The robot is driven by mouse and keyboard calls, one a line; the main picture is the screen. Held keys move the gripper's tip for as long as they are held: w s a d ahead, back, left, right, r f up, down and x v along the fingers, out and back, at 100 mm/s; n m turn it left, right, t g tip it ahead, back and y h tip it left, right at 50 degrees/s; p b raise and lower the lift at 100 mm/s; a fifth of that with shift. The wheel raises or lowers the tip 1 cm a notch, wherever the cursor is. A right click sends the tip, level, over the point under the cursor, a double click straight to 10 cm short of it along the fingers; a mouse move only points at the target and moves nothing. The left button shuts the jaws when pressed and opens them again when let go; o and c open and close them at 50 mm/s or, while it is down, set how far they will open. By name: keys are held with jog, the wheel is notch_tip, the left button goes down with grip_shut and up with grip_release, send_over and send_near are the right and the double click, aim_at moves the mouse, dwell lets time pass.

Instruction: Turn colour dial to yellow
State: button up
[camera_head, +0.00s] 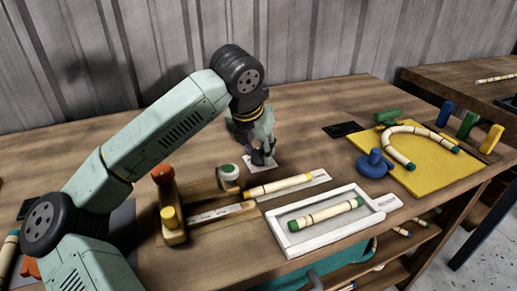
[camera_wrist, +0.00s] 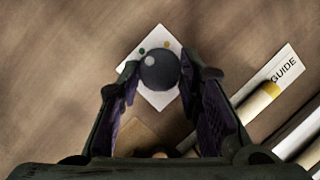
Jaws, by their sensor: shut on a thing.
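The colour dial is a dark round knob (camera_wrist: 160,69) on a white square plate (camera_wrist: 158,101), which lies on the table. A green dot and an orange-yellow dot show on the plate beyond the knob; the rest of its markings are hidden or too small to tell. My gripper (camera_wrist: 160,80) points down over the plate, with its two fingers shut on the knob, one on each side. In the head view my gripper (camera_head: 262,155) covers most of the knob, and the white plate (camera_head: 270,167) shows under it. I cannot tell which colour the dial points to.
A wooden fixture (camera_head: 174,215) with orange and yellow knobs stands front left, beside a guide strip with a rattan piece (camera_head: 278,187). A white tray (camera_head: 290,243) holds another piece. A yellow board (camera_head: 440,170) with a bent piece and a blue knob (camera_head: 375,165) are right.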

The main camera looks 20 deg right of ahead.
jog(key=c, duration=0.4)
jog(key=shift+m, duration=0.3)
jog(key=m+g+h+b, duration=0.1)
jog(key=m, duration=0.2)
jog(key=shift+w+a+m+b, duration=0.1)
jog(key=shift+w+m+b, duration=0.05)
jog(key=shift+m+b, duration=0.2)
jog(key=m+g, duration=0.1)
jog(key=m, duration=0.3)
jog(key=shift+w+r+g+h, duration=0.1)
jog(key=shift+w+g+h, duration=0.1)
jog(key=shift+g+h, duration=0.15)
jog(key=shift+w+m+g+p, duration=0.1)
jog(key=shift+m+g+p, duration=0.6)
jog(key=shift+m, duration=1.05)
jog(key=o, duration=1.1)
